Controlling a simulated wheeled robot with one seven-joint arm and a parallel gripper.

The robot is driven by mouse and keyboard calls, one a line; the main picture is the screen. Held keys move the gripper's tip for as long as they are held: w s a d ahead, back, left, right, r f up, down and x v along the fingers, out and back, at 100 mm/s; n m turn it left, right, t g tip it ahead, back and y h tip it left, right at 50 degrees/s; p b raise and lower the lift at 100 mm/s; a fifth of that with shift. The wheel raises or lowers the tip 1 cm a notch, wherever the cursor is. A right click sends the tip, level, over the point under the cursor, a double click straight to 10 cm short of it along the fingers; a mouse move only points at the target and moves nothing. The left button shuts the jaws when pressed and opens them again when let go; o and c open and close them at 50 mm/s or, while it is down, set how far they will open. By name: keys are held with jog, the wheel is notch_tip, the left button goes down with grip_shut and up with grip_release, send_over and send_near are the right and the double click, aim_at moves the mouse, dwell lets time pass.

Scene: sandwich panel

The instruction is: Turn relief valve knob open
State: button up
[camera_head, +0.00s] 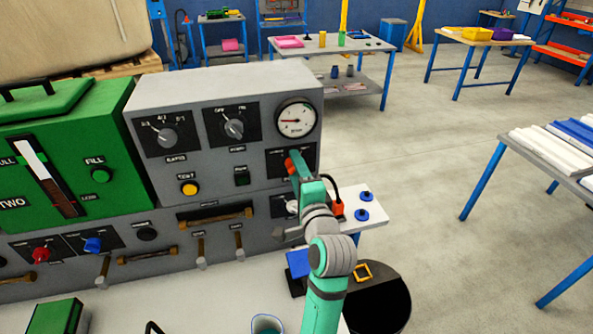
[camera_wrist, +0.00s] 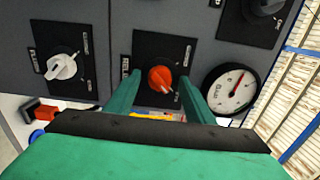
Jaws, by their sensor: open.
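In the head view, the orange knob (camera_head: 291,163) shows at the right of the grey panel, partly hidden by my gripper. My gripper (camera_wrist: 160,88) is open, with one teal finger on each side of the orange knob. I cannot tell whether the fingers touch it. In the head view my gripper (camera_head: 297,168) is at the panel face, below the round gauge (camera_head: 295,119).
A white knob (camera_wrist: 62,66) sits beside the orange one in the wrist view. A green box (camera_head: 70,150) stands left. Open floor lies right.

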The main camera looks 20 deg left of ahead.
jog(key=v, duration=1.1)
dwell(0.3)
jog(key=s+d+f+n+h, duration=0.1)
jog(key=s+d+f+h, duration=0.1)
jog(key=s+d+f, duration=0.35)
jog(key=s+d+f+n+t+h, duration=0.1)
jog(key=s+d+f+h, duration=0.15)
jog(key=f, duration=0.65)
jog(key=s+d+f+n+h, duration=0.1)
jog(key=s+d+f+h, duration=0.25)
jog(key=f, duration=0.45)
jog(key=s+d+f+n+h, duration=0.1)
jog(key=s+n, duration=0.3)
jog(key=s, duration=0.8)
jog(key=s+d+f+n+h, duration=0.1)
jog(key=s+f+n, duration=0.2)
jog(key=s, duration=0.9)
jog(key=shift+s+n+g, duration=0.3)
jog(key=shift+n, duration=0.4)
